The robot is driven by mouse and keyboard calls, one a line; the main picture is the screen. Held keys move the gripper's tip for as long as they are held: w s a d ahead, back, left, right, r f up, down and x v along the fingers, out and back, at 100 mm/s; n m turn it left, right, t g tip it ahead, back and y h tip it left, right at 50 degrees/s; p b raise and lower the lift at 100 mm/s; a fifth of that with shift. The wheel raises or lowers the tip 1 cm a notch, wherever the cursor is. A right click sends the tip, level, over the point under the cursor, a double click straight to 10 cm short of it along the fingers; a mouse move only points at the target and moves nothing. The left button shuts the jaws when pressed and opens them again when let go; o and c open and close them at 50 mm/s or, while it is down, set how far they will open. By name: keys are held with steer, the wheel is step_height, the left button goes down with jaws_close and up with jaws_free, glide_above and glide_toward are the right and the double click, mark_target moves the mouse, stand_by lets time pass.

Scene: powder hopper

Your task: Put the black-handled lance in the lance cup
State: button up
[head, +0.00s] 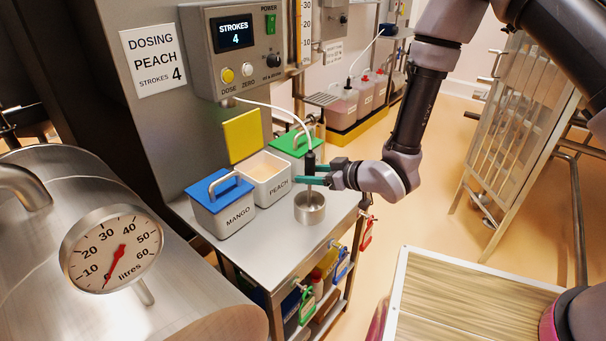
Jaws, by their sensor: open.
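The black-handled lance (310,161) stands roughly upright on the steel table, with a white hose running from its top to the dosing box. Its thin lower end reaches down to the metal lance cup (310,212) and appears to be inside it, though the tip is hidden by the cup wall. My gripper (309,174) comes in from the right at the height of the handle. Its teal fingers are open, one on the near side and one on the far side of the lance. Whether either finger touches the lance is unclear.
The open PEACH tub (279,190) is left of the cup, beside the blue-lidded MANGO tub (222,218) and a green-lidded tub (294,142). A yellow lid (243,136) stands upright behind. The dosing box (240,50) shows STROKES 4. A gauge (111,249) is front left.

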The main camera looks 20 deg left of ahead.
steer(key=v, duration=0.8)
steer(key=shift+d, duration=0.2)
steer(key=w+d+r+m+t+h, duration=0.4)
steer(key=w+d+r+h, duration=0.1)
steer(key=w+d+r, duration=0.7)
steer(key=w+d+r+m+t+h, duration=0.1)
steer(key=w+d+r+m+h, duration=0.3)
steer(key=d+r, duration=0.55)
steer(key=s+d+r+m+h, duration=0.1)
steer(key=s+d+r+m, duration=0.25)
steer(key=d, duration=0.45)
steer(key=s+d+r+m+h, duration=0.1)
steer(key=s+d+r+m, duration=0.2)
steer(key=d+r, duration=0.3)
steer(key=s+d+r+m, duration=0.2)
steer(key=s+d, duration=0.1)
steer(key=s, duration=0.3)
steer(key=s+d+r+m+g, duration=0.1)
steer(key=s+d+r+m, duration=0.1)
steer(key=s, duration=0.5)
steer(key=shift+d+g, duration=0.3)
steer(key=shift+d, duration=0.1)
steer(key=shift+w+m, duration=0.1)
steer(key=shift+m, duration=0.15)
